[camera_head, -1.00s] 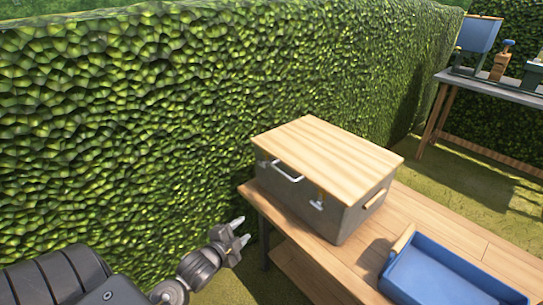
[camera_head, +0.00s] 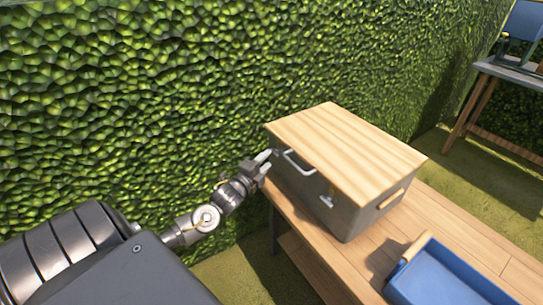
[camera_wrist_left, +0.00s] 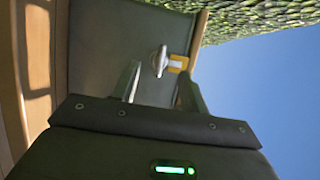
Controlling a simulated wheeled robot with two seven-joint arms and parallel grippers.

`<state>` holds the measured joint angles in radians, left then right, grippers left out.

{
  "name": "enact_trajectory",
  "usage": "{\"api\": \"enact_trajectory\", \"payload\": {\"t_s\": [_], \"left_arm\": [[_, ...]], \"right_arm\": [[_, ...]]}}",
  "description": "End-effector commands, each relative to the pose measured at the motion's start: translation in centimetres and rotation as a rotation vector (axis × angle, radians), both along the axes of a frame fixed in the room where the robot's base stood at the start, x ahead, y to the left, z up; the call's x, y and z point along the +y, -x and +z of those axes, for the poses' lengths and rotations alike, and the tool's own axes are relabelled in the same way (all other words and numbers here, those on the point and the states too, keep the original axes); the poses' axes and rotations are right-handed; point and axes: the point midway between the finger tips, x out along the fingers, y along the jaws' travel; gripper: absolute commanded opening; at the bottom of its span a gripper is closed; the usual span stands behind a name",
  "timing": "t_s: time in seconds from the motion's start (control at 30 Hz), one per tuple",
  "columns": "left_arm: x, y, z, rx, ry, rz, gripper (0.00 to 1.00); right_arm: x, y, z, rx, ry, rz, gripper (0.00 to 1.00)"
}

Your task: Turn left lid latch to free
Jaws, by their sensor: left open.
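A grey box (camera_head: 345,215) with a pale wooden lid (camera_head: 345,145) stands on a wooden bench. My left gripper (camera_head: 265,162) is at the box's left front corner, just under the lid edge, with its jaws open. In the left wrist view, the left lid latch (camera_wrist_left: 160,61), a silver knob by a yellow plate (camera_wrist_left: 178,63), shows between and beyond the open fingers (camera_wrist_left: 158,82). I cannot tell whether they touch it. In the head view the fingers largely hide this latch. The right latch (camera_head: 327,200) hangs on the front face. My right gripper is not in view.
A silver handle (camera_head: 298,165) sticks out of the front between the latches. A blue tray (camera_head: 440,275) lies on the bench (camera_head: 440,215) to the right. A hedge (camera_head: 130,100) rises close behind. Another table (camera_head: 515,72) stands at the far right.

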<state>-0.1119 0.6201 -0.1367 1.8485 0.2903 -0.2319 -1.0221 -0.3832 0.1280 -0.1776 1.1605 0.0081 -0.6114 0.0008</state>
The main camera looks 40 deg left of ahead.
Motion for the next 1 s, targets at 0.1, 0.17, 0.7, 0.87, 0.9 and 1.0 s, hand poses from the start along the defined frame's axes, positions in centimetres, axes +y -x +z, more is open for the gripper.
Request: {"api": "enact_trajectory", "payload": {"t_s": [0.1,0.17,0.7,0.87,0.9,1.0], "left_arm": [[0.2,-1.9,0.1,-0.001,0.001,0.002,0.44],[0.3,-2.7,0.0,0.0,0.001,0.002,0.44],[0.5,-4.1,-0.1,0.002,0.001,0.002,0.38],[0.5,-4.1,-0.1,0.002,0.001,0.002,0.17],[0.5,-4.1,-0.1,0.002,0.001,0.002,0.12],[0.5,-4.0,-0.1,0.002,0.001,0.002,0.01]], "right_arm": [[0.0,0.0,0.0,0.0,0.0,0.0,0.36],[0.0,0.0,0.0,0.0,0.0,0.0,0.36],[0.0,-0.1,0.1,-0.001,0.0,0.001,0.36],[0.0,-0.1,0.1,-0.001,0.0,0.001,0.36],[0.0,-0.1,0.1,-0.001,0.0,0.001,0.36],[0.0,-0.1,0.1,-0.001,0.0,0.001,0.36]]}}
